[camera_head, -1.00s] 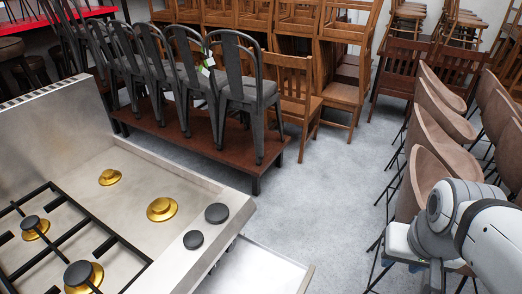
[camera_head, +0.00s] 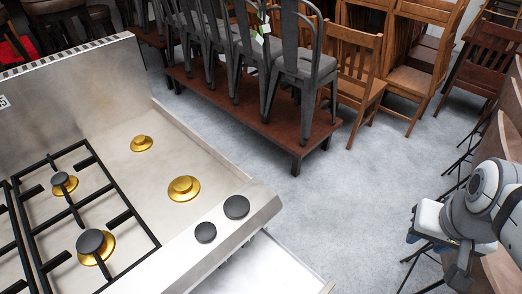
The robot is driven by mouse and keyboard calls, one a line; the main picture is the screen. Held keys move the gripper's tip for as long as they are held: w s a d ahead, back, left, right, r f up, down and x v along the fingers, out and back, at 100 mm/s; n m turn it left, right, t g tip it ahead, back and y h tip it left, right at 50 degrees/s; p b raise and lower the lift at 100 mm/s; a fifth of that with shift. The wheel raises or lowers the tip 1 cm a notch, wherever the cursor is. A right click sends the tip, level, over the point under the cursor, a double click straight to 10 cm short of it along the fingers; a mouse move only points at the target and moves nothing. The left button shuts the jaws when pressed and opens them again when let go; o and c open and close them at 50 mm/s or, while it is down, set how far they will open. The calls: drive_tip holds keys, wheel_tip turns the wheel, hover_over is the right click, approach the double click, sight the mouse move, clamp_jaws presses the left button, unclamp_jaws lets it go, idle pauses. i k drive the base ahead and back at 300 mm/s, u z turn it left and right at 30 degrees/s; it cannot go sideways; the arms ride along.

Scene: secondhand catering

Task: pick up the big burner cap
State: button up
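Two loose dark grey round caps lie on the right front part of the steel stove top (camera_head: 140,185). The larger is the big burner cap (camera_head: 236,207), near the right front corner. The smaller burner cap (camera_head: 205,232) lies just to its left and nearer, apart from it. Two brass burners are bare: a large one (camera_head: 184,188) and a small one (camera_head: 142,143) behind it. Part of my arm shows at the lower right, over the floor and well clear of the stove. I cannot make out my gripper's fingers in this view.
Black grates (camera_head: 121,217) cover the left burners, which carry dark caps. A steel backsplash (camera_head: 75,85) rises behind the stove. Stacked metal chairs (camera_head: 305,65) stand on a low brown table (camera_head: 275,127). Brown chairs stand at the right. Grey floor (camera_head: 335,210) between is clear.

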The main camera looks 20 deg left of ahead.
sight(237, 207)
drive_tip(key=u, duration=2.45)
drive_tip(key=i, duration=0.45)
drive_tip(key=z, duration=0.05)
drive_tip(key=k, duration=0.45)
drive_tip(key=z, duration=0.1)
